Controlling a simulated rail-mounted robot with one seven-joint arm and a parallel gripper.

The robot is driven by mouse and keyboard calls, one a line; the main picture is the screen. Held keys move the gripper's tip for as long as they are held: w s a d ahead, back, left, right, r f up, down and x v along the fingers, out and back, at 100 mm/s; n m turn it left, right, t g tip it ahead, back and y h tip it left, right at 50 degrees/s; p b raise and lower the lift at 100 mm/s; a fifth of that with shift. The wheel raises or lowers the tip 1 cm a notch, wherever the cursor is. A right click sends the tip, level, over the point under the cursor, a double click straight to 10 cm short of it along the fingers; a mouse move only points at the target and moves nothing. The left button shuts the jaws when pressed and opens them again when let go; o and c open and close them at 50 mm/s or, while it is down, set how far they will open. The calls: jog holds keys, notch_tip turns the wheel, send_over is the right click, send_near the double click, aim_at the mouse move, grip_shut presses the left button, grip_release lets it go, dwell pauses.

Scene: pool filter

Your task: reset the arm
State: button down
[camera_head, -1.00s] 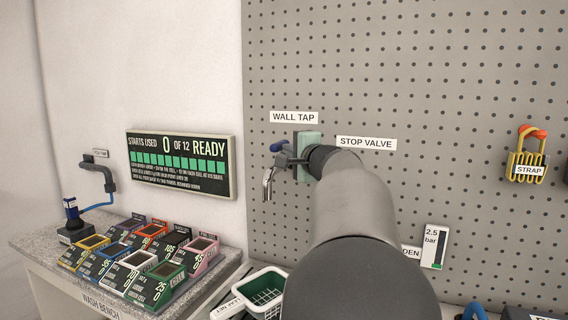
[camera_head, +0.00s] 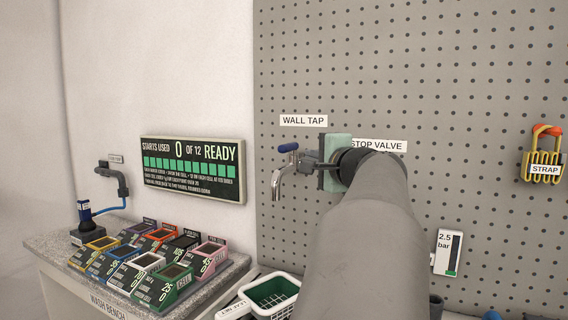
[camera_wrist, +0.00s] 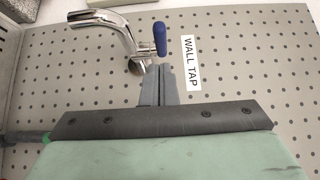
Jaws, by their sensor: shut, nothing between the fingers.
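My gripper (camera_wrist: 158,84) is shut and empty, with its grey fingers together. In the wrist view its tips are close to the chrome wall tap (camera_wrist: 122,30) with its blue lever handle (camera_wrist: 160,38); I cannot tell whether they touch. In the head view my arm reaches in from the lower right. Its pale green gripper body (camera_head: 334,160) is in front of the pegboard, beside the wall tap (camera_head: 276,184), and the fingers are small there.
The pegboard (camera_head: 430,70) carries a "WALL TAP" label (camera_head: 303,120), a strap (camera_head: 542,152) and a gauge card (camera_head: 448,252). At left are a status board (camera_head: 193,168) and a wash bench (camera_head: 62,262) with several coloured blocks. A white-rimmed green basket (camera_head: 268,294) sits below my arm.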

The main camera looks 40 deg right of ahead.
jog(key=w+a+f+n+g+y+p, duration=0.1)
jog(key=a+f+n+g+y+p, duration=0.25)
jog(key=a, duration=0.55)
jog(key=w+a+f+n+g+y+p, duration=0.25)
jog(key=a+f+p, duration=0.25)
jog(key=a, duration=0.3)
jog(key=a+f+n+g+y+p, duration=0.2)
jog(key=a+f+n+p, duration=0.2)
jog(key=a, duration=0.5)
jog(key=s+a+f+n+g+h+p, duration=0.1)
jog(key=s+a+f+n+g+p, duration=0.3)
jog(key=s, duration=0.5)
jog(key=s+a+f+n+g+h+p, duration=0.1)
jog(key=s+a+f+n+g+p, duration=0.3)
jog(key=s+a+n+p, duration=0.2)
jog(key=s+a+n, duration=0.1)
jog(key=s+n, duration=0.1)
jog(key=s, duration=0.1)
jog(key=shift+a+f+g, duration=0.25)
jog(key=shift+g, duration=0.15)
jog(key=shift+w, duration=0.1)
